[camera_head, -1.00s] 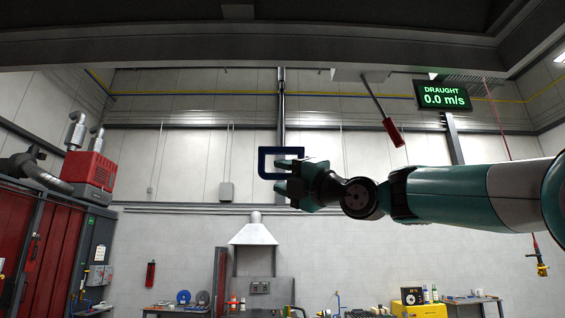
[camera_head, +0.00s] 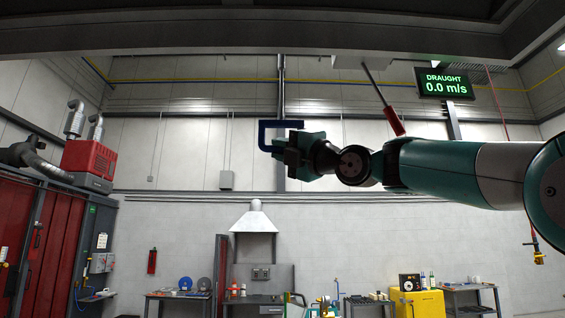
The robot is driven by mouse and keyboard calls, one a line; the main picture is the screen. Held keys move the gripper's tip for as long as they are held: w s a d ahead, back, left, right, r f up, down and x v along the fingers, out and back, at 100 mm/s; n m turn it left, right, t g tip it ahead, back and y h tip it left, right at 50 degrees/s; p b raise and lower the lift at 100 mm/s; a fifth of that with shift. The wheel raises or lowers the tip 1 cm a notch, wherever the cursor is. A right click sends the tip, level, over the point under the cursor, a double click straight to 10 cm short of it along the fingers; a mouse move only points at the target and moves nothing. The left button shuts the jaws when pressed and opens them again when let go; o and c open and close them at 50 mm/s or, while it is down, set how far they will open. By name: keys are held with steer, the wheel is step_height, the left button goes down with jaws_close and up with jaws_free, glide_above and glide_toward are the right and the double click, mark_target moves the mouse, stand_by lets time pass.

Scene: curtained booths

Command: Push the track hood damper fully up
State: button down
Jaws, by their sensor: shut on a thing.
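My gripper (camera_head: 290,152) is left of centre, at the end of my arm coming in from the right. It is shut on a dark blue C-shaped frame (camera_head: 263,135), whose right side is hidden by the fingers. I cannot tell whether the frame is fixed to anything. A lever with a red grip (camera_head: 394,120) hangs at a slant from a grey plate (camera_head: 352,62) overhead, right of my gripper and apart from it. It looks like the damper lever. A lit sign (camera_head: 444,84) to its right reads DRAUGHT 0.0 m/s.
A dark overhead beam (camera_head: 250,43) spans the top. Along the far wall are a white hood (camera_head: 254,219), a yellow cabinet (camera_head: 416,303) and workbenches. A red machine (camera_head: 90,158) sits at the left above red doors (camera_head: 45,245). The air around the lever looks clear except for my arm.

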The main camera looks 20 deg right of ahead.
steer(key=shift+s+r, duration=0.1)
steer(key=shift+r, duration=1.25)
steer(key=c, duration=1.1)
jaws_free()
steer(key=shift+f, duration=0.1)
steer(key=shift+d+f, duration=0.1)
steer(key=shift+f, duration=0.1)
steer(key=b+v, duration=1)
steer(key=v, duration=0.7)
steer(key=shift+b, duration=0.35)
